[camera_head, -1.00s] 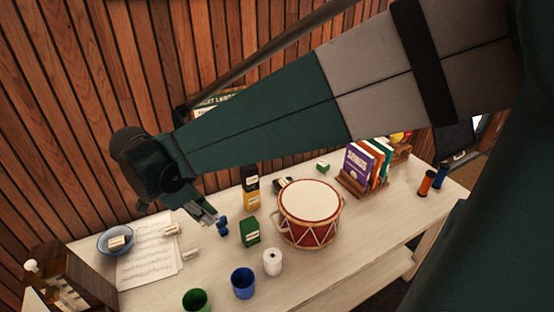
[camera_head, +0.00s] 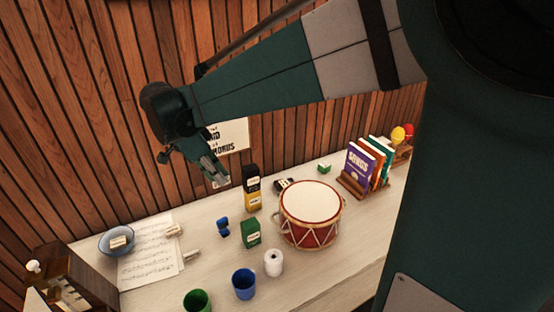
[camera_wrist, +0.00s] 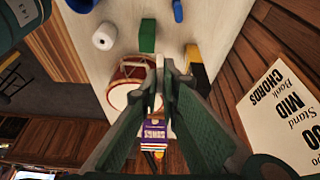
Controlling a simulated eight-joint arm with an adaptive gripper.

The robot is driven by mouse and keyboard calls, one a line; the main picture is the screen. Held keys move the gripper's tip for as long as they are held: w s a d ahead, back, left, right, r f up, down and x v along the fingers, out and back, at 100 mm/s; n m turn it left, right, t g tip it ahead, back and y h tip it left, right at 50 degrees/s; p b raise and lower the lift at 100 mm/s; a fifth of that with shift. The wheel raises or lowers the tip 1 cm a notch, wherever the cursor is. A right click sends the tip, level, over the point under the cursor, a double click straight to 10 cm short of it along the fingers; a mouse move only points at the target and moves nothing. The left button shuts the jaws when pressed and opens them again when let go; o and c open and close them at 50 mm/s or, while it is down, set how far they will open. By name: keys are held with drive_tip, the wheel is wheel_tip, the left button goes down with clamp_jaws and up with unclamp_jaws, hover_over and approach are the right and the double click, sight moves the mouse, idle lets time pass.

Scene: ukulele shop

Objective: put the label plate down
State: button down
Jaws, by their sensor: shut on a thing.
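My gripper (camera_head: 219,181) hangs above the back of the table, left of the black and yellow box, with the wooden wall behind it. Its fingers are shut on a small pale thing (camera_head: 224,184), apparently the label plate. Only a thin light edge shows between the fingertips, so the plate's face is hidden. The pale table (camera_head: 225,285) lies below, apart from the held thing.
A black and yellow box (camera_head: 251,190), a small blue object (camera_head: 222,227), a green box (camera_head: 250,233) and a drum (camera_head: 310,215) stand nearby. Sheet music (camera_head: 150,262) and a blue bowl (camera_head: 117,243) are at left. A poster (camera_head: 231,136) is at the wall.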

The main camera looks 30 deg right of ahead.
drive_tip(key=w+d, duration=0.6)
drive_tip(key=d, duration=0.9)
drive_tip(key=w+d+p, duration=0.1)
drive_tip(key=w+d, duration=0.5)
drive_tip(key=d, duration=1)
drive_tip(key=w+d, duration=0.7)
drive_tip(key=d, duration=0.8)
wheel_tip(320, 180, down, 19)
drive_tip(key=shift+s+d+m, duration=0.25)
drive_tip(key=shift+d+m, duration=0.05)
drive_tip(key=shift+d, duration=0.05)
drive_tip(key=shift+f+b, duration=0.3)
drive_tip(key=shift+f, duration=2.8)
drive_tip(key=shift+f, duration=0.1)
drive_tip(key=shift+f, duration=1.8)
